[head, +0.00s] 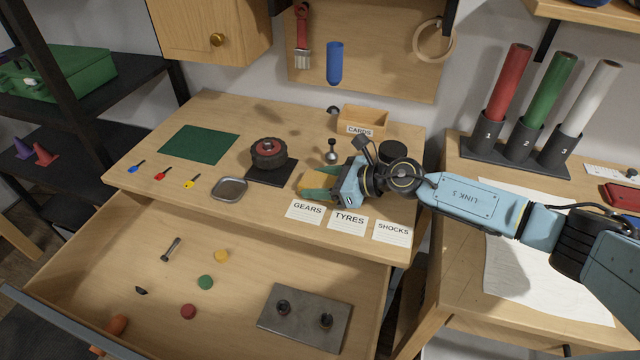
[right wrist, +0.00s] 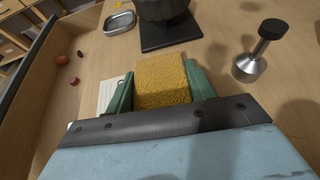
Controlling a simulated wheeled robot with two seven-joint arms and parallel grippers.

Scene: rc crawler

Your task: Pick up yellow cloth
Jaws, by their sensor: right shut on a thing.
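The yellow cloth (right wrist: 162,80) is a folded, rough-textured block between the green fingers of my right gripper (right wrist: 158,92) in the right wrist view. In the head view the cloth (head: 319,184) shows as a small yellow patch between the fingers of the right gripper (head: 318,186). The gripper is shut on it, low over the workbench top, behind the GEARS label. I cannot tell whether the cloth touches the wood. My left gripper is not in view.
A black wheel (head: 268,154) on a dark pad and a silver-and-black part (head: 331,152) stand close by. Paper labels (head: 347,220) lie at the front edge. An open drawer (head: 240,300) below holds small parts and a metal plate (head: 305,318). A CARDS box (head: 362,121) stands behind.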

